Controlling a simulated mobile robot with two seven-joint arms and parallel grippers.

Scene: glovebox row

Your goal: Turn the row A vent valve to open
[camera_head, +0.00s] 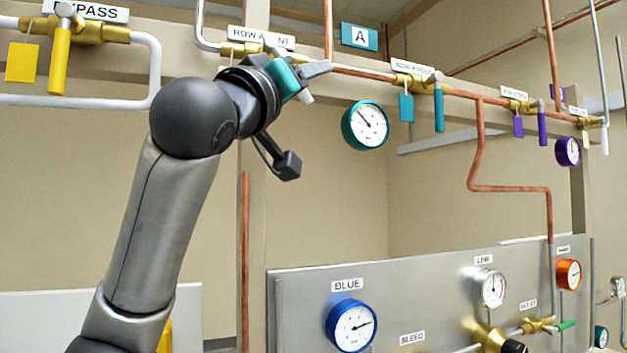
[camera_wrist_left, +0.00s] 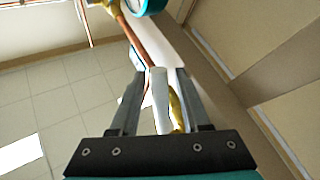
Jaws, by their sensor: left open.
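The row A vent valve sits on the upper pipe under its white label (camera_head: 262,37). Its brass body (camera_head: 236,49) shows left of my wrist; the rest is hidden behind my left gripper (camera_head: 314,72). A white lever tip (camera_head: 306,97) pokes out just below the fingers. In the left wrist view, the pale lever (camera_wrist_left: 160,98) lies between the two open fingers of my left gripper (camera_wrist_left: 157,75), with brass (camera_wrist_left: 177,108) beside it near the right finger. I cannot tell whether a finger touches the lever. My right gripper is not in view.
A teal-rimmed gauge (camera_head: 366,125) hangs right of the gripper. A valve with a teal handle (camera_head: 438,107) is further right, and the yellow-handled bypass valve (camera_head: 60,55) is at left. A copper pipe (camera_head: 365,74) runs right. The lower panel (camera_head: 300,300) carries more gauges.

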